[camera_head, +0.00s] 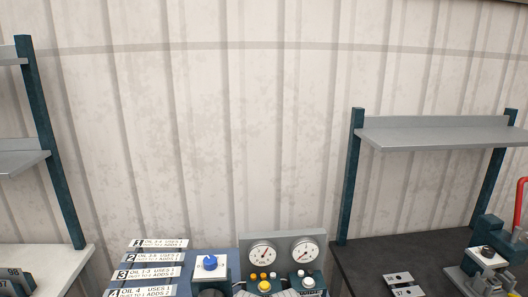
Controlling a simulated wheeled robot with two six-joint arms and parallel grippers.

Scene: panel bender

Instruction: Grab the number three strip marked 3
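The white strip marked 3 (150,273) lies at the lower left of the head view, on a blue surface. It carries black print and is in a column of similar strips. Strip 2 (152,257) and strip 1 (160,243) lie behind it. Strip 4 (143,291) lies in front of it, near the picture's bottom edge. Neither of my grippers shows in this view.
Right of the strips are a white plate with a blue knob (210,263) and a grey panel with two gauges (284,236). A dark bench (365,262) with a clamp-like device stands at right, under a grey shelf (440,135). A pale bench (60,260) stands at left.

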